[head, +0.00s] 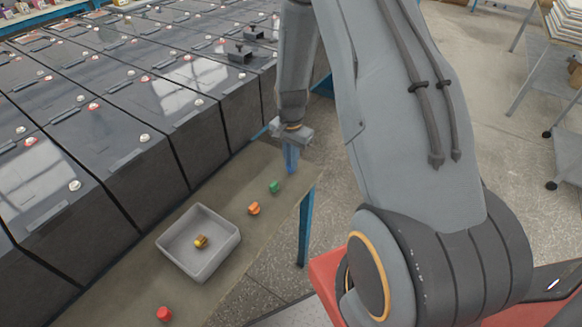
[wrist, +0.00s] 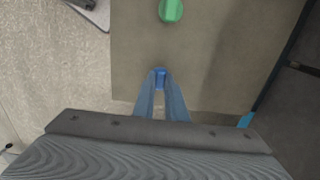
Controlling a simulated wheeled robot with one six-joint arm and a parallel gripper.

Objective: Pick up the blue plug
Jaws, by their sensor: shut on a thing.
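The blue plug (wrist: 160,77) shows in the wrist view between the tips of my gripper (wrist: 161,84), near the edge of the brown bench top. My gripper is shut on it. In the head view my gripper (head: 291,168) points down at the far right end of the bench; the plug there is hard to tell from the bluish fingers. I cannot tell whether the plug touches the bench.
A green plug (head: 274,187), an orange plug (head: 254,208) and a red plug (head: 164,313) stand on the bench (head: 262,165). A grey tray (head: 168,243) holds a yellow plug (head: 201,241). Rows of black batteries (head: 115,140) stand along the bench's left side.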

